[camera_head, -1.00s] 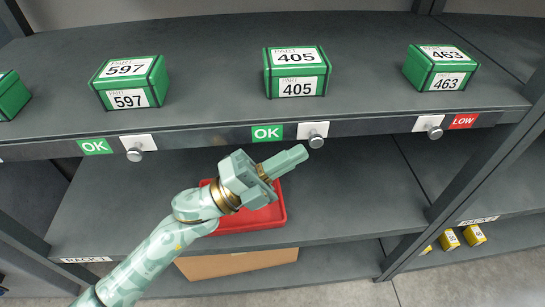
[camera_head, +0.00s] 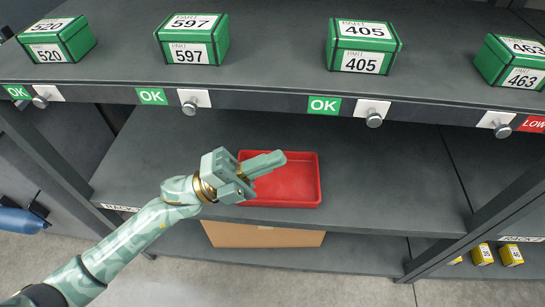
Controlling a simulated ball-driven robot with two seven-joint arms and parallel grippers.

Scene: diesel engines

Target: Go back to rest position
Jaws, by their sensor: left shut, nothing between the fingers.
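My left gripper (camera_head: 277,160) comes in from the lower left in the head view. It is shut and empty, in front of the shelf rack, and overlaps the left part of the red tray in the picture. Above it, the front edge of the upper shelf (camera_head: 260,101) carries round knobs and green OK labels; the gripper appears apart from them. My right gripper is out of view.
A red tray (camera_head: 305,182) sits on the middle shelf. Green part boxes 520 (camera_head: 50,52), 597 (camera_head: 188,51), 405 (camera_head: 361,62) and 463 (camera_head: 520,74) stand on the upper shelf. A cardboard box (camera_head: 262,236) and small yellow boxes (camera_head: 484,254) are lower down.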

